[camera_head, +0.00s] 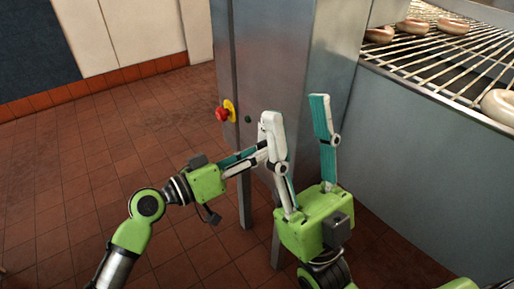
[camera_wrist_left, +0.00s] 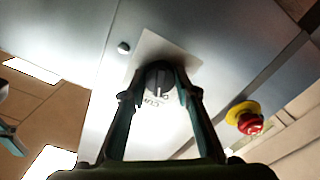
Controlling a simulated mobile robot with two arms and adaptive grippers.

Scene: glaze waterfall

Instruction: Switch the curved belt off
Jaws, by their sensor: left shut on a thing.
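In the left wrist view, a black rotary knob (camera_wrist_left: 158,76) with a light pointer line sits on a pale label plate (camera_wrist_left: 184,61) on a metal panel. Lettering below the knob is upside down and partly covered; I cannot read it fully. My left gripper (camera_wrist_left: 160,88) has a finger on each side of the knob and is shut on it. In the head view, my left gripper (camera_head: 262,155) is at the metal cabinet (camera_head: 285,50), partly behind the right gripper's finger, and the knob is hidden. My right gripper (camera_head: 299,112) is open and empty, pointing up.
A red emergency button (camera_head: 222,114) on a yellow collar is left of the grippers; it also shows in the wrist view (camera_wrist_left: 250,123). A small dark button (camera_head: 248,119) sits beside it. A wire rack (camera_head: 440,65) with glazed rings is at right. Tiled floor is clear at left.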

